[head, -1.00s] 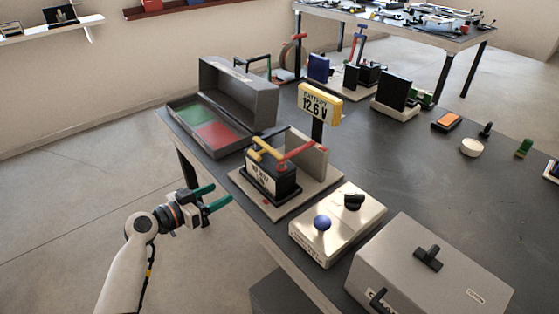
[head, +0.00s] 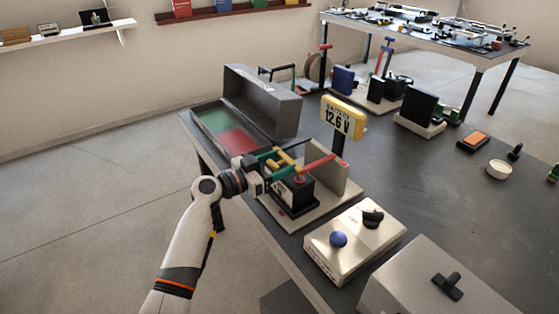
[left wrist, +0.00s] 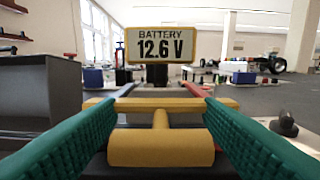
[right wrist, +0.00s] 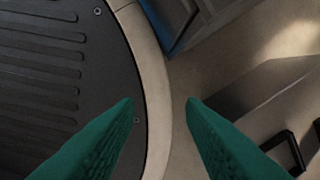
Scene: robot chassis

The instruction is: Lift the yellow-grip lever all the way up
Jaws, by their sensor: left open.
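The yellow-grip lever (head: 290,158) is on a small dark unit on a pale base plate at the table's left edge. In the left wrist view its rounded yellow grip (left wrist: 160,149) lies between my green fingers, with a short stem running to a yellow crossbar (left wrist: 165,104) beyond. My left gripper (head: 277,162) is open around the grip, a finger on each side; gaps show between grip and fingers. The fingertips overlap the crossbar ends in view; contact cannot be told. My right gripper (right wrist: 160,102) is open and empty, away from the lever.
A red bar (head: 316,166) is right beside the lever. A yellow "12.6 V" battery display (head: 343,115) stands behind. An open grey case (head: 262,103) is behind left. A box with a blue knob (head: 339,240) and a grey box (head: 445,285) stand nearer on the right.

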